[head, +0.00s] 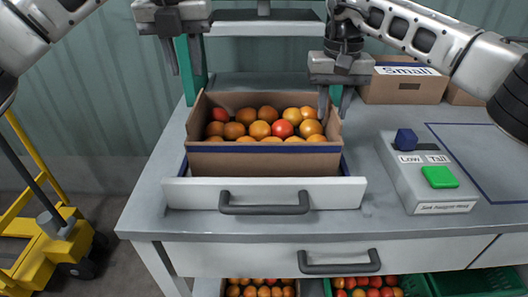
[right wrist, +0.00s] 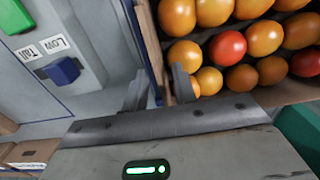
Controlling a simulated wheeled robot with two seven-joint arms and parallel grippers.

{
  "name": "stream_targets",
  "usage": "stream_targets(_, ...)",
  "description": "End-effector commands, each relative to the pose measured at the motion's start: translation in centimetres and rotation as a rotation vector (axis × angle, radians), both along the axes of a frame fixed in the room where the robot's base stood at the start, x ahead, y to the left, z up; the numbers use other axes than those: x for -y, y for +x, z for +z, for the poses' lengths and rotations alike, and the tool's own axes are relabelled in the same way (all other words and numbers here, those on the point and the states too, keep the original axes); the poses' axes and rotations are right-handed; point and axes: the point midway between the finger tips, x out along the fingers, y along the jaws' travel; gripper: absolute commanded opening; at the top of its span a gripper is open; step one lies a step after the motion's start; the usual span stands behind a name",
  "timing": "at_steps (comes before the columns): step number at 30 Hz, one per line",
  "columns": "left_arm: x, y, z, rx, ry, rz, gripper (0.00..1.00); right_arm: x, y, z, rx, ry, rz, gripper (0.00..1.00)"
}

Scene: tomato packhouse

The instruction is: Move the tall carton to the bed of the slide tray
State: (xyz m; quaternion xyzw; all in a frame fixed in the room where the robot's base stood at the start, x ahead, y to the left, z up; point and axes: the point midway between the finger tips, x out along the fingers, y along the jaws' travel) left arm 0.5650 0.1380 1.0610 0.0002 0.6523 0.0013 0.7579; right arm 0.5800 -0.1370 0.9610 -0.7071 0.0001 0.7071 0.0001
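The tall carton (head: 265,161) is an open brown box with a blue stripe, full of red and orange tomatoes. It stands upright within the slide tray (head: 180,192), behind its white front; whether it rests on the bed is hidden. My right gripper (head: 334,108) is at the carton's right wall. Its fingers are apart, one inside and one outside the wall. The right wrist view shows the carton's wall (right wrist: 153,50) between these fingers (right wrist: 160,88). My left gripper (head: 184,62) is open and empty, above and left of the carton's back left corner.
A control box (head: 427,174) with a blue knob, Low and Tall labels and a green button stands right of the tray. A carton marked Small (head: 402,89) is at the back right. Tomato crates (head: 362,288) sit below. A yellow trolley (head: 45,245) is at left.

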Motion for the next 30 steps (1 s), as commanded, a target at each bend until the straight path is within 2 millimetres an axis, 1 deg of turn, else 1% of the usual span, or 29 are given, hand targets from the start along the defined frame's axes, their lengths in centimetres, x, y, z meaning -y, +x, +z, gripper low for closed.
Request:
stream_targets(1,0.0,-0.1,0.7,0.001,0.0,0.0,0.28,0.0,0.0,0.0,0.0,0.0,0.0,0.28)
stream_targets(3,0.0,-0.2,1.3,0.001,0.0,0.0,0.28,0.0,0.0,0.0,0.0,0.0,0.0,0.28)
stream_targets(5,0.0,-0.2,1.6,0.0,0.0,0.0,0.28,0.0,0.0,0.1,0.0,0.0,0.0,0.28)
stream_targets(8,0.0,-0.3,1.8,-0.001,0.0,0.0,0.28,0.0,0.0,0.9,0.002,0.0,-0.001,0.28)
stream_targets(11,0.0,-0.3,1.8,-0.001,0.0,0.0,0.28,0.0,0.1,2.4,0.004,0.001,0.0,0.28)
stream_targets(18,0.0,-0.3,1.7,-0.001,0.0,0.0,0.28,-0.1,0.0,7.6,0.004,0.001,0.0,0.28)
stream_targets(21,0.0,-0.3,1.7,-0.001,0.0,0.0,0.28,-0.1,0.0,9.5,0.003,0.001,0.0,0.28)
stream_targets(25,0.0,-0.3,1.7,-0.001,0.0,0.001,0.28,-0.1,0.0,11.1,0.002,0.0,-0.001,0.28)
stream_targets(30,0.0,-0.3,1.7,-0.001,0.0,0.001,0.28,0.0,0.0,12.0,0.0,0.0,0.0,0.28)
